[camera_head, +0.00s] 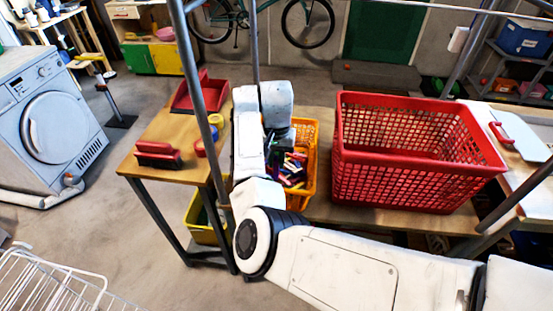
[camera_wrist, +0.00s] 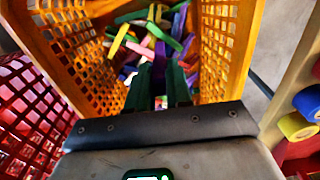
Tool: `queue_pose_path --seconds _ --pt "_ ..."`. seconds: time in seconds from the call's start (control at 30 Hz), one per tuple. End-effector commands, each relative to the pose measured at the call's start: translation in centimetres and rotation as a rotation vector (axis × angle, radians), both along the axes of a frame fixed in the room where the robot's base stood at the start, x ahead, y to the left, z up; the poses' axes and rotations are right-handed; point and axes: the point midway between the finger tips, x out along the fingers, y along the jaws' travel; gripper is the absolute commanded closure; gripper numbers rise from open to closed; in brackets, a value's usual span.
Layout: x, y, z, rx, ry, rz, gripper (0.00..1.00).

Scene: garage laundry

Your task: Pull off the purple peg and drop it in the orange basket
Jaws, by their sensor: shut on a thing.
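The orange basket (camera_head: 311,135) stands on the wooden table and holds several pegs of mixed colours (camera_head: 293,170). In the wrist view its slotted walls (camera_wrist: 225,45) rise on both sides of my gripper (camera_wrist: 160,72). My gripper points down into the basket, above the pegs, its dark fingers close together. It is shut on a purple peg (camera_wrist: 160,50), small and partly hidden between the fingertips. Other pegs, green, blue, white and purple, lie just beyond.
A large red basket (camera_head: 415,165) stands close to the right of the orange one. A red dustpan (camera_head: 205,92), a red brush (camera_head: 158,156) and small yellow and blue rolls (camera_wrist: 298,126) lie on the table. Grey metal posts (camera_head: 203,100) stand close to my arm.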

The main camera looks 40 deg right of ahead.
Motion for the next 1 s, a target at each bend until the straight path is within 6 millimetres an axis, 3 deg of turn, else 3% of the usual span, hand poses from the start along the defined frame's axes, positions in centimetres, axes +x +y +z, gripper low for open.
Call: queue_pose_path --seconds 0.1,0.13,0.43,0.77,1.0 --pt "0.0 0.0 0.0 0.0 0.0 0.0 1.0" --pt "0.0 0.0 0.0 0.0 0.0 0.0 0.79" --pt "0.0 0.0 0.0 0.0 0.0 0.0 0.51" --pt "0.0 0.0 0.5 -0.001 -0.001 0.0 0.51" --pt "0.1 -0.1 4.3 -0.001 -0.003 -0.001 0.51"
